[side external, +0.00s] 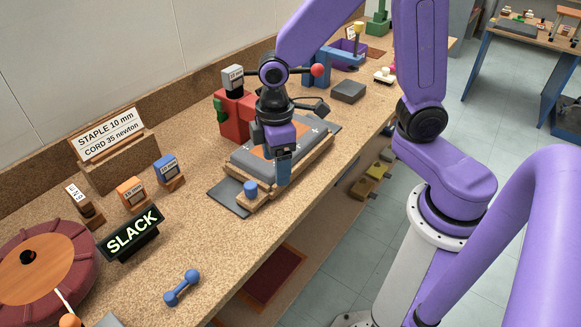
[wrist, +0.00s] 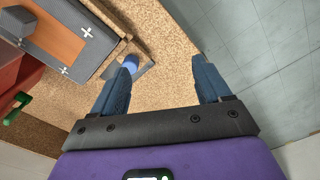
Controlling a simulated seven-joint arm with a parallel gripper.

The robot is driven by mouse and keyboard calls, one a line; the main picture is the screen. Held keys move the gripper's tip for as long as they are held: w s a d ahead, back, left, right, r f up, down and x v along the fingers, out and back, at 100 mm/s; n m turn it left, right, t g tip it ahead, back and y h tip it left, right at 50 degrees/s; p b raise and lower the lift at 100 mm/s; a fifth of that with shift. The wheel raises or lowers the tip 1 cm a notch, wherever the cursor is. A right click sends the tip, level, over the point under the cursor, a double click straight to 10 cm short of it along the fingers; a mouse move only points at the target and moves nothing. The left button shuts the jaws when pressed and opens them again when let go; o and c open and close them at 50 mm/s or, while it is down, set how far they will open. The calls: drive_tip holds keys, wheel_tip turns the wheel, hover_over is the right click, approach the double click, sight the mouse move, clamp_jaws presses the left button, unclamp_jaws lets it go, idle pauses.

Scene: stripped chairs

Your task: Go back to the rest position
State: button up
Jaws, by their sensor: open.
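My gripper (side external: 284,170) is over the front right part of the workbench, beside a grey padded seat (side external: 313,133) with an orange panel and white cross marks. In the wrist view my gripper (wrist: 163,80) has its two blue fingers wide apart with nothing between them. A blue knob (side external: 250,188) on a wooden block stands near the fingers in the side view. In the wrist view the blue knob (wrist: 131,62) is just beyond the left fingertip; whether they touch I cannot tell.
A red machine (side external: 236,115) with a grey head stands behind the seat. A SLACK sign (side external: 132,232), a blue dumbbell-shaped piece (side external: 181,287), small labelled blocks and a dark red round cushion (side external: 62,262) occupy the bench's left part. Bare bench lies around the dumbbell-shaped piece.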

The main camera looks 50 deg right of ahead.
drive_tip(key=s+d+r, duration=0.2)
drive_tip(key=s+d, duration=0.1)
drive_tip(key=s, duration=0.5)
drive_tip(key=s+d+r+n, duration=0.1)
drive_tip(key=s+d+r, duration=0.2)
drive_tip(key=s, duration=0.6)
drive_tip(key=shift+d+r, duration=0.2)
drive_tip(key=shift+r, duration=0.15)
idle(0.4)
